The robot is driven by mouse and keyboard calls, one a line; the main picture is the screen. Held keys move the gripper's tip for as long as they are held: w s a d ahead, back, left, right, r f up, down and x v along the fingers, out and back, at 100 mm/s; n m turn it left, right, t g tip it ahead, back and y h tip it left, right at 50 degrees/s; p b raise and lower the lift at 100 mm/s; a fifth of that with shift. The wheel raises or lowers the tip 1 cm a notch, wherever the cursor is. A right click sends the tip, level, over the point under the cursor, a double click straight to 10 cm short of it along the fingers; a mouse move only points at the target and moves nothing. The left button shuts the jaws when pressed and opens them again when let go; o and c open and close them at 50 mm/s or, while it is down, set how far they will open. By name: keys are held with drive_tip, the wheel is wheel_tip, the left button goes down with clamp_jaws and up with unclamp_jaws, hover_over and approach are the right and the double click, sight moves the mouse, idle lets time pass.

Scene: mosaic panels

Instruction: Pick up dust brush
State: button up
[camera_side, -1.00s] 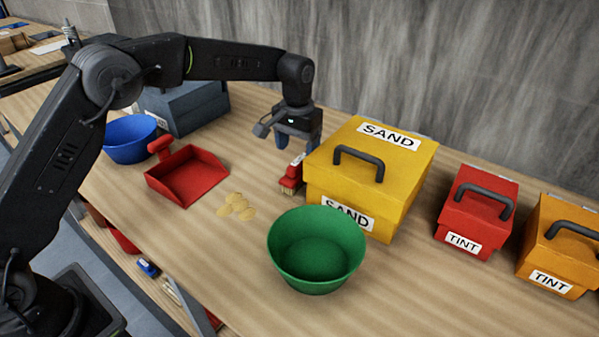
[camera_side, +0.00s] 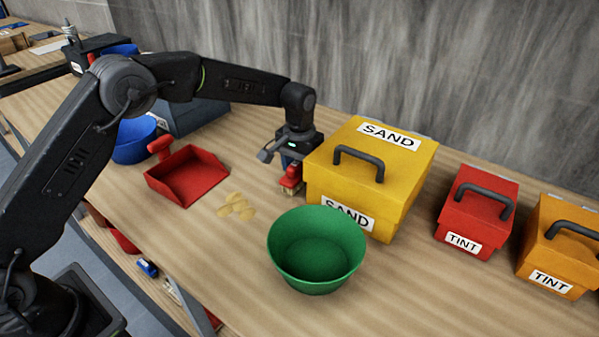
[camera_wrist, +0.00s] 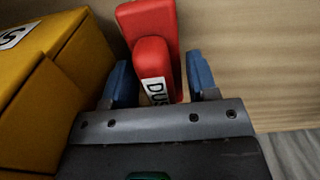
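The dust brush (camera_side: 291,178) is red with pale bristles and stands on the table just left of the yellow SAND box. It also shows in the wrist view (camera_wrist: 151,55), with part of a white label reading "DUS". My gripper (camera_side: 290,164) is low over the brush in the side view. In the wrist view the two blue fingers of my gripper (camera_wrist: 160,76) are open, one on each side of the red brush. A gap shows beside each finger. The bristles are hidden in the wrist view.
The yellow SAND box (camera_side: 330,180) stands close on the right of my gripper. A green bowl (camera_side: 316,275) is in front, a red dustpan (camera_side: 188,180) to the left, and pale round pieces (camera_side: 237,206) lie between. A red TINT box (camera_side: 475,210) is further right.

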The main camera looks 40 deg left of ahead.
drive_tip(key=c, duration=0.6)
drive_tip(key=shift+r, duration=0.15)
drive_tip(key=shift+c, duration=0.2)
drive_tip(key=shift+r, duration=0.25)
wheel_tip(320, 180, up, 4)
drive_tip(key=shift+f, duration=0.2)
drive_tip(key=s+a+r, duration=0.3)
drive_tip(key=a+r, duration=0.3)
drive_tip(key=a, duration=0.5)
drive_tip(key=shift+s+r, duration=0.3)
drive_tip(key=shift+r, duration=0.05)
